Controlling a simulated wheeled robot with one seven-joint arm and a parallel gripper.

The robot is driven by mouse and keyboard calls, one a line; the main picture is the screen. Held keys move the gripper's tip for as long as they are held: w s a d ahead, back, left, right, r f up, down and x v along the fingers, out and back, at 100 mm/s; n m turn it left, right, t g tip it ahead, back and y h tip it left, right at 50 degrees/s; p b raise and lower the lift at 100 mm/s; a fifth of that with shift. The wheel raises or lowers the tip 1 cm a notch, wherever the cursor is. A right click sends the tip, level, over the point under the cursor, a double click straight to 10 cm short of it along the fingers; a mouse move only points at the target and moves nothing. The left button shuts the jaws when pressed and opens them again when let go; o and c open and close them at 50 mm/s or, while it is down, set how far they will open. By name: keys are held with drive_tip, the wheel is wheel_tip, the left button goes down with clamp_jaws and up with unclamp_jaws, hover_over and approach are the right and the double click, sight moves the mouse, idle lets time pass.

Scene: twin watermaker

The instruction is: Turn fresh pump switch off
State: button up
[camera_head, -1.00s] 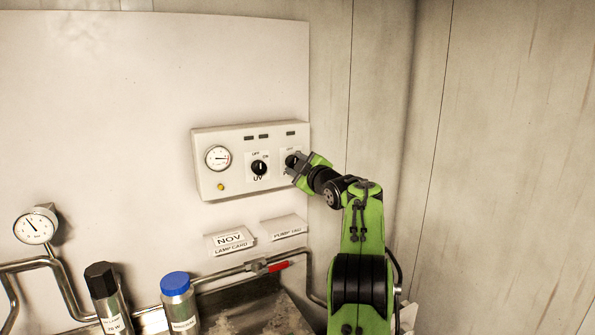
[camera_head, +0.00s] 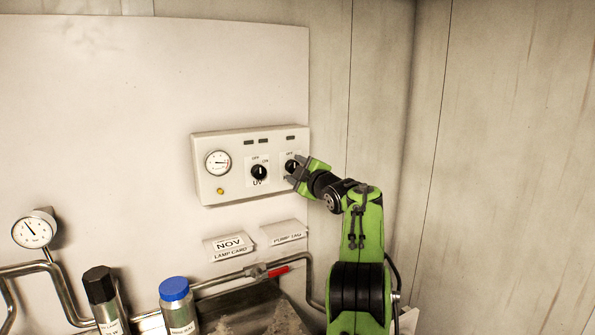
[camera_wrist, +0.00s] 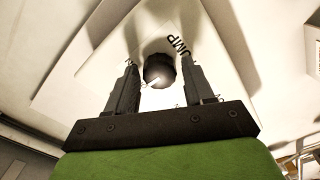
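The pump switch is a black round knob (camera_head: 291,166) on a white plate at the right end of the control box (camera_head: 225,190). In the wrist view the knob (camera_wrist: 159,70) lies between and beyond the two dark fingers, with part of the word "PUMP" beside it. My gripper (camera_head: 296,172) is at the box's right end in the head view. It is open in the wrist view (camera_wrist: 158,85), with a gap on each side of the knob. In the head view the gripper partly hides the switch plate and its lower label.
The UV knob (camera_head: 259,172) and a gauge (camera_head: 218,163) sit left on the same box. A pipe with a red-handled valve (camera_head: 278,271), a blue-capped bottle (camera_head: 176,305) and a black-capped canister (camera_head: 103,300) stand lower.

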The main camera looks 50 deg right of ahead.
drive_tip(key=shift+o, duration=0.8)
drive_tip(key=b+v, duration=0.6)
drive_tip(key=v, duration=0.9)
drive_tip(key=shift+s, duration=0.35)
drive_tip(key=shift+a, duration=0.1)
